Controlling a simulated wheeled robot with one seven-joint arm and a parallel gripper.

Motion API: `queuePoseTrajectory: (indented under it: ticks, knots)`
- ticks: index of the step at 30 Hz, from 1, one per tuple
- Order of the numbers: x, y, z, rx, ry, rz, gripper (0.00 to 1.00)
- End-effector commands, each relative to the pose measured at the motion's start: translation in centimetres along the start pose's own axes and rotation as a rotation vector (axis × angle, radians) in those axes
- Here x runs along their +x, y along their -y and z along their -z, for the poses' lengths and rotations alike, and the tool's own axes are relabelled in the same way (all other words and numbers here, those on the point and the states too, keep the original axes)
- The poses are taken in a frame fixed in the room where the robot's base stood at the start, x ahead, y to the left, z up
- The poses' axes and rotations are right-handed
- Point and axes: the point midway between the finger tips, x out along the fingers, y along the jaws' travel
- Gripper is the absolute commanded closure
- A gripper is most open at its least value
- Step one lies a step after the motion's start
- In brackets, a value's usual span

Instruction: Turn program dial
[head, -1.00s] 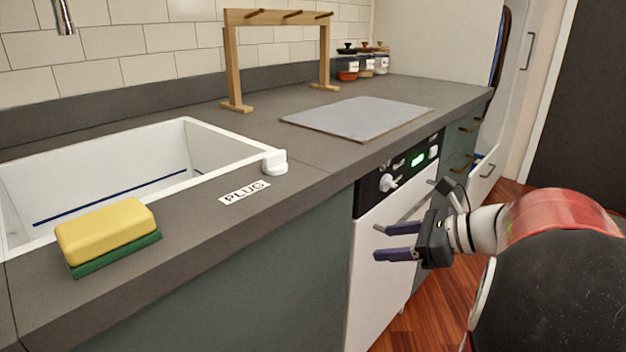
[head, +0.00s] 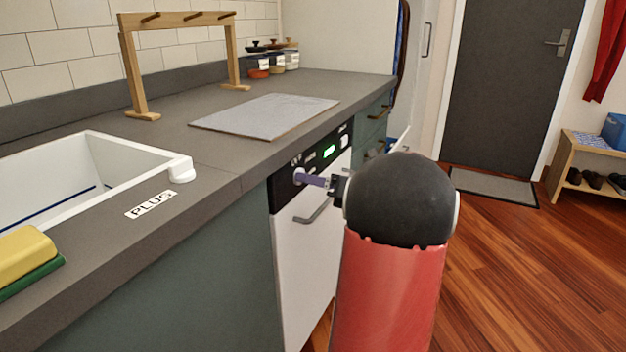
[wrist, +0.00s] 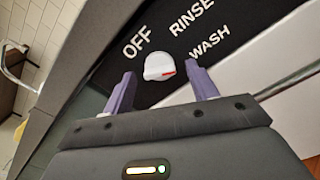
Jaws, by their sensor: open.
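The program dial (wrist: 159,67) is a white knob with a red mark on the black control panel (wrist: 240,30). The words OFF, RINSE and WASH are printed around it. The red mark points to the right, towards WASH. My gripper (wrist: 162,82) is open, with one purple finger on each side of the dial and gaps between. In the head view my gripper (head: 312,179) is at the panel's left end, its fingers reaching the dial (head: 299,174), which is partly hidden. I cannot tell if the fingers touch the panel.
The dishwasher (head: 300,265) has a white door with a handle (head: 312,213) just below my gripper. The grey counter (head: 215,165) overhangs the panel. A green display (head: 329,151) is lit to the right. Open wooden floor (head: 510,270) lies to the right.

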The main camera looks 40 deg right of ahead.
Motion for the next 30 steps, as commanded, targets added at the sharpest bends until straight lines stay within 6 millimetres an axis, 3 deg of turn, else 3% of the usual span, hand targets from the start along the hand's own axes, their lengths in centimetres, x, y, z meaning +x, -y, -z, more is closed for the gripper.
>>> queuePoseTrajectory:
  ticks: [8, 19, 30]
  knots:
    - [0.32, 0.00, 0.02, -0.001, 0.000, 0.000, 0.42]
    - [0.29, -0.01, 0.02, -0.001, -0.001, 0.001, 0.86]
    - [0.29, 0.06, 0.15, -0.070, -0.001, 0.001, 0.86]
